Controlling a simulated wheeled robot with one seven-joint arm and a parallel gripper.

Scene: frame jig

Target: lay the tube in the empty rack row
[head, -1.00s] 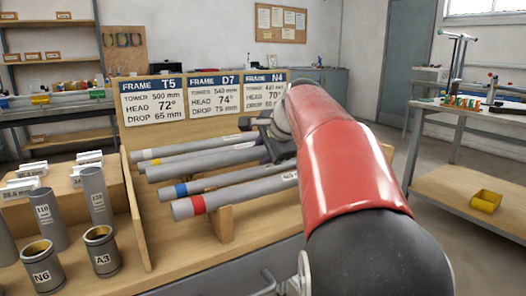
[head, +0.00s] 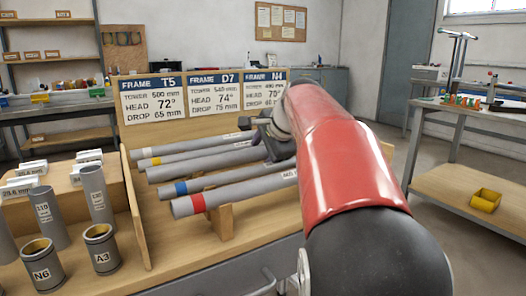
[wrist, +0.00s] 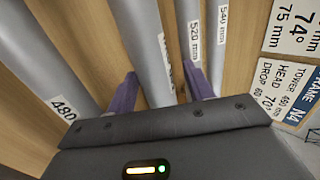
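A plain grey tube (head: 205,165) lies in the wooden rack between the yellow-banded tube (head: 200,153) and the blue-banded tube (head: 215,181). My gripper (head: 277,143) is over its right part, and the arm hides that end. In the wrist view my gripper's purple fingers (wrist: 160,88) stand on either side of this tube (wrist: 147,40), with narrow gaps beside it; the gripper looks open. The tube's label is partly hidden. The 480 tube (wrist: 45,65) is left of it, and the 520 mm tube (wrist: 192,35) is right of it.
A red-banded tube (head: 230,195) lies at the rack's front and a white-banded tube (head: 190,144) at the back. Frame signs (head: 153,98) stand behind. Upright tubes (head: 97,195) and short cups (head: 102,250) stand left of the divider (head: 137,215).

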